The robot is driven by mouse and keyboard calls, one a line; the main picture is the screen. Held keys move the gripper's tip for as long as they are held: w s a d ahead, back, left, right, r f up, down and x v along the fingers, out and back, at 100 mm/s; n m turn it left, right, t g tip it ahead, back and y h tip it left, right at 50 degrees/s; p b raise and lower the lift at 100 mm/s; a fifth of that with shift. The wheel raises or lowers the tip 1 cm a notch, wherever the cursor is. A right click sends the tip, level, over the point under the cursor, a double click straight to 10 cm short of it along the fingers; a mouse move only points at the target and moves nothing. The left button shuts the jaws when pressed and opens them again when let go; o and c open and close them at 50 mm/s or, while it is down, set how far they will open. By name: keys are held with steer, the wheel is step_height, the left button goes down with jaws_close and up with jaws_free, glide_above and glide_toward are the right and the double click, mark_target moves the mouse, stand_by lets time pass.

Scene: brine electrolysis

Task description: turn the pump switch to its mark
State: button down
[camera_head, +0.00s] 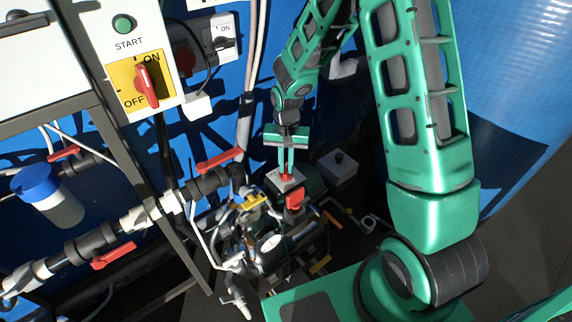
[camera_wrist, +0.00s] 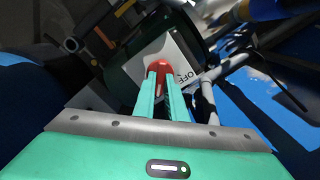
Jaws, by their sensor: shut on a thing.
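The pump switch is a red knob on a small pale box; the knob shows in the wrist view (camera_wrist: 159,67) and in the head view (camera_head: 287,177). The box face (camera_wrist: 178,52) carries the printed word OFF at the knob's right in the wrist view. My gripper (camera_head: 286,172) reaches down to the box, and its two green fingers (camera_wrist: 161,92) are shut on the red knob, one on each side. The fingers hide part of the knob. I cannot make out the mark or the knob's exact angle.
A red valve handle (camera_head: 295,200) sits close below the switch box. Pipes and a gauge (camera_head: 270,242) crowd the space there. A long red lever (camera_head: 220,160) is at the left. A yellow ON/OFF panel (camera_head: 128,88) hangs upper left. A grey box (camera_head: 338,167) stands at the right.

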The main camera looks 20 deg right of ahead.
steer(key=shift+n, duration=0.3)
steer(key=n, duration=0.3)
steer(key=shift+w, duration=0.1)
steer(key=n, duration=0.5)
steer(key=shift+n, duration=0.4)
steer(key=n, duration=0.4)
steer(key=shift+n, duration=0.3)
steer(key=shift+w+d+r+n, duration=0.1)
steer(key=shift+n, duration=0.8)
steer(key=shift+d+n, duration=0.1)
steer(key=shift+n, duration=0.8)
steer(key=shift+w, duration=0.1)
steer(key=c, duration=1.8)
jaws_free()
steer(key=shift+a, duration=0.1)
